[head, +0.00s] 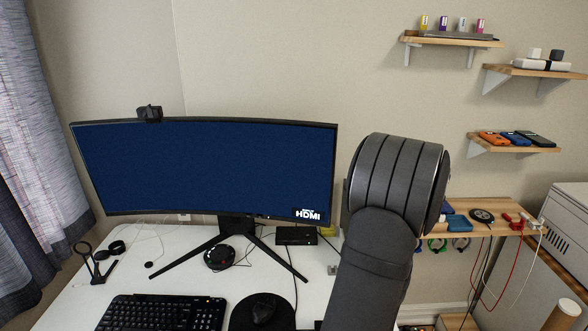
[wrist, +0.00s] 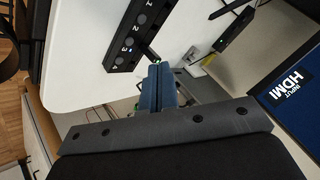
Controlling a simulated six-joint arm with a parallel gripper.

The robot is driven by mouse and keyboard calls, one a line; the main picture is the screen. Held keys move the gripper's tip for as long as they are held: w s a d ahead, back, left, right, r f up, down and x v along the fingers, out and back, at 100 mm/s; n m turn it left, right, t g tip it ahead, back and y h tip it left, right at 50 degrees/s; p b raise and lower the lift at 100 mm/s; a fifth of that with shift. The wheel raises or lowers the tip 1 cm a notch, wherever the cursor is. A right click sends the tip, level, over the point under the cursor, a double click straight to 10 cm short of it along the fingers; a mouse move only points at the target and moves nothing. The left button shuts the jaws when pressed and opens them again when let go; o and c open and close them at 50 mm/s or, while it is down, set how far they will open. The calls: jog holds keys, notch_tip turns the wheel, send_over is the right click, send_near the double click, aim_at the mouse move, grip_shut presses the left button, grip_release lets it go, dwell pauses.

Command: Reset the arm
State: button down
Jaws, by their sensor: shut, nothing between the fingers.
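My gripper (wrist: 161,72) shows in the wrist view, with its two blue-grey fingers pressed together and nothing between them. It points over the white desk (wrist: 90,70), close to the edge of a black box with numbered round buttons (wrist: 130,35); I cannot tell whether they touch. In the head view my dark grey arm rises in front of the desk at right of centre, and the gripper is hidden behind it.
A wide curved monitor (head: 205,165) stands on the desk (head: 95,300), with a keyboard (head: 160,312) and mouse (head: 262,310) in front. A headphone stand (head: 95,262) is at left. Wall shelves (head: 450,40) and a side shelf with cables (head: 480,228) are at right.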

jog(key=shift+f, duration=2.1)
jog(key=shift+r, duration=5.2)
jog(key=w+d+m+g+h, duration=0.3)
jog(key=d+m+h, duration=0.1)
jog(key=d, duration=0.4)
jog(key=shift+r+m, duration=0.25)
jog(key=shift+m, duration=0.15)
jog(key=s+a+n+t+y, duration=0.3)
jog(key=a+n+y, duration=0.1)
jog(key=a, duration=0.4)
jog(key=shift+f+n, duration=0.35)
jog(key=shift+n, duration=0.05)
